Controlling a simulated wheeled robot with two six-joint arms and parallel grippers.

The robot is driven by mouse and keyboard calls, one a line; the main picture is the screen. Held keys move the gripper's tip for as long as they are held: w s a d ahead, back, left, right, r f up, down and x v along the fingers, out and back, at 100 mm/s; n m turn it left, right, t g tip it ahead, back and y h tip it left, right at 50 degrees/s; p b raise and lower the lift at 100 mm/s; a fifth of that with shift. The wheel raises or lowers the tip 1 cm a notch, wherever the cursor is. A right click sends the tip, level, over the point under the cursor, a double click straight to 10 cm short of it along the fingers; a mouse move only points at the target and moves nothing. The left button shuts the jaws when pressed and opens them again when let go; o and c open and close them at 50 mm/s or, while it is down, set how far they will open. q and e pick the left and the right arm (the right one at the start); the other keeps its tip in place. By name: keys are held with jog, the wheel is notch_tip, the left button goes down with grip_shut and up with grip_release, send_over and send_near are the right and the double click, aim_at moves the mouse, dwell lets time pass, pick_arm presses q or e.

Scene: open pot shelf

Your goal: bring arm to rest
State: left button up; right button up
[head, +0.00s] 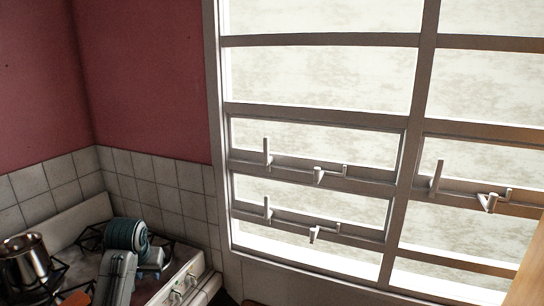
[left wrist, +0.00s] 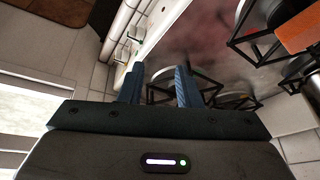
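My left arm shows at the lower left of the head view, in grey and teal, over the stove (head: 88,238). In the left wrist view my left gripper (left wrist: 158,74) has its two blue fingers apart, with nothing between them. The stove's front panel and burner grates lie beyond the fingers. My right arm and gripper are in neither view.
A shiny metal pot (head: 27,268) stands on the stove at the far left. Control knobs (head: 178,294) line the stove's front. A barred window (head: 310,185) with handles fills the right. A brown wooden edge (head: 526,280) shows at the lower right.

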pick_arm(q)
jog(key=s+d+f+m, duration=0.1)
jog(key=s+d+f, duration=0.2)
jog(key=s+f, duration=1.35)
jog(key=s+d+m, duration=0.1)
jog(key=s+d, duration=0.2)
jog(key=s, duration=1.9)
jog(key=a+f+g+b, duration=0.25)
jog(key=f+b, duration=0.35)
jog(key=f, duration=3.1)
jog(key=s+a+f+b, duration=0.1)
jog(key=s+f+b, duration=0.1)
jog(key=s+f, duration=0.7)
jog(key=s+a+f+b, duration=0.1)
jog(key=s+f+b, duration=0.1)
jog(key=s+f, duration=0.7)
notch_tip(320, 180, down, 6)
jog(key=shift+s+r+g+h, duration=0.15)
jog(key=shift+r+g+h, duration=0.05)
jog(key=shift+g+h, duration=0.15)
